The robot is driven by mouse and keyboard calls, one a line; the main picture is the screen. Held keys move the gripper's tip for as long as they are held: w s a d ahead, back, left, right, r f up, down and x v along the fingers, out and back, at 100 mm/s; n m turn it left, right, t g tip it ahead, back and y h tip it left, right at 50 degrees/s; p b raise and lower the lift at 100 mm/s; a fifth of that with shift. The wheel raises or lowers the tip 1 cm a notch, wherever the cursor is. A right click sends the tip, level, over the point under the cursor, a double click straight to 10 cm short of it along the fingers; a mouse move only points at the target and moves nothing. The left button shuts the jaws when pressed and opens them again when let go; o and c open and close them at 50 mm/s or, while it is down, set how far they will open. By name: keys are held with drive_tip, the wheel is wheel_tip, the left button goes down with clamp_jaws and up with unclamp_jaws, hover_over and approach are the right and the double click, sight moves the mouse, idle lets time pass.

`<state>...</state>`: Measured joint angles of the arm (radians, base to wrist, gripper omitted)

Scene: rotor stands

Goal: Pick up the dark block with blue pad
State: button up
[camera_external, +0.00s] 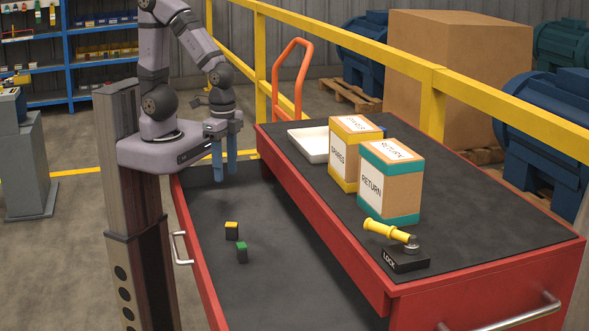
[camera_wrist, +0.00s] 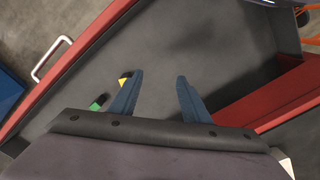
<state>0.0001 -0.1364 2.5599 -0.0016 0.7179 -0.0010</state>
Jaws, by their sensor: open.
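I see two small dark blocks on the floor of the open drawer. One has a yellow pad on top (camera_external: 231,232); it also shows in the wrist view beside the left finger (camera_wrist: 124,79), partly hidden. The other has a green pad (camera_external: 242,254) and shows lower left in the wrist view (camera_wrist: 98,102). No block with a blue pad can be made out in either view. My gripper (camera_external: 225,176) is open and empty, above the far end of the drawer and apart from both blocks. Its two blue fingers are spread in the wrist view (camera_wrist: 160,77).
The red drawer (camera_external: 204,276) has raised walls and a handle (camera_external: 181,248). On the cabinet top stand a SPARES box (camera_external: 343,160), a RETURN box (camera_external: 371,188), a white tray (camera_external: 308,146) and a LOCK block with a yellow lever (camera_external: 404,260). Most drawer floor is clear.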

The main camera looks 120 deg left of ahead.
drive_tip(key=shift+o, duration=0.5)
drive_tip(key=shift+w, duration=0.1)
